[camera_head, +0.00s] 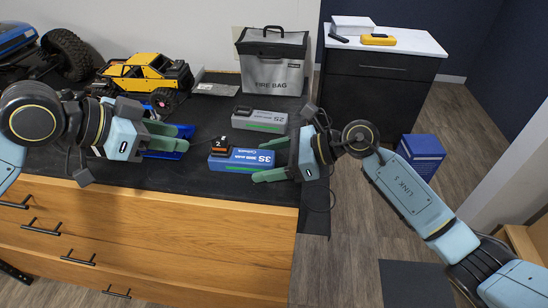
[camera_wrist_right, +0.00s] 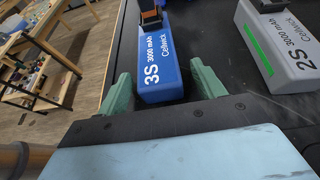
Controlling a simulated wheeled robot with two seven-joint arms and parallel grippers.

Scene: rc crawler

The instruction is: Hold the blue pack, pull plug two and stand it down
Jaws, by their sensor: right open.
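The blue pack (camera_head: 245,159), marked 3S, lies on the dark bench top; it also shows in the right wrist view (camera_wrist_right: 160,68). Plug two (camera_head: 219,146), black and orange with a 2 on it, stands upright at the pack's left end; its lower part shows at the top of the right wrist view (camera_wrist_right: 151,16). My right gripper (camera_head: 268,160) is open at the pack's right end, with a green finger on either side of that end. My left gripper (camera_head: 170,137) is left of plug two, beside a blue stand-like piece (camera_head: 183,131); its grip is unclear.
A grey 2S pack (camera_head: 260,120) lies just behind the blue pack. A fire bag (camera_head: 272,65) stands at the back. A yellow crawler (camera_head: 147,71) is at the back left, behind my left gripper. The bench's front edge is close below both grippers.

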